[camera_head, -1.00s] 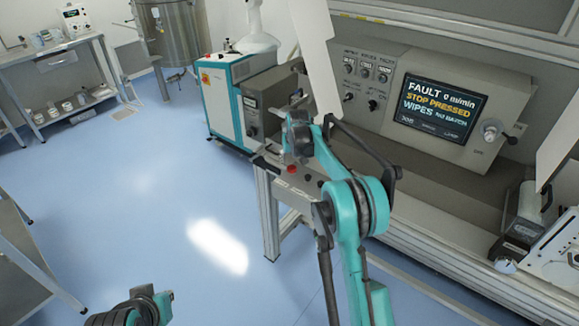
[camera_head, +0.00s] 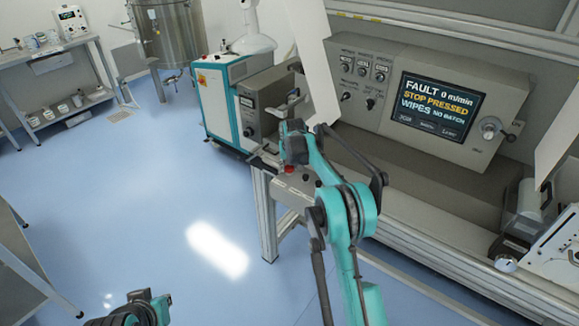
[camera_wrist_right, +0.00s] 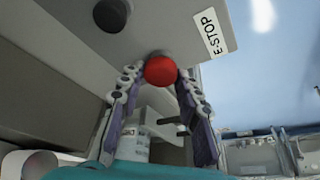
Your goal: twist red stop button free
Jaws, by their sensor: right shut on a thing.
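The red stop button (camera_wrist_right: 160,69) shows in the right wrist view on a grey panel, beside a white E-STOP label (camera_wrist_right: 211,34). My right gripper (camera_wrist_right: 158,77) has a fingertip on each side of the button and is shut on it. In the head view the red button (camera_head: 289,169) shows as a small red patch at the front of the grey machine ledge, and my right gripper (camera_head: 290,147) is over it, partly hiding it. My left gripper (camera_head: 140,309) is at the bottom left edge, far from the button; its fingers are not clear.
A black button (camera_wrist_right: 111,14) sits on the same panel. The machine's screen (camera_head: 437,106) reads FAULT, 0 m/min, STOP PRESSED. A teal and white cabinet (camera_head: 222,105) stands behind the ledge. The blue floor (camera_head: 130,200) to the left is clear.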

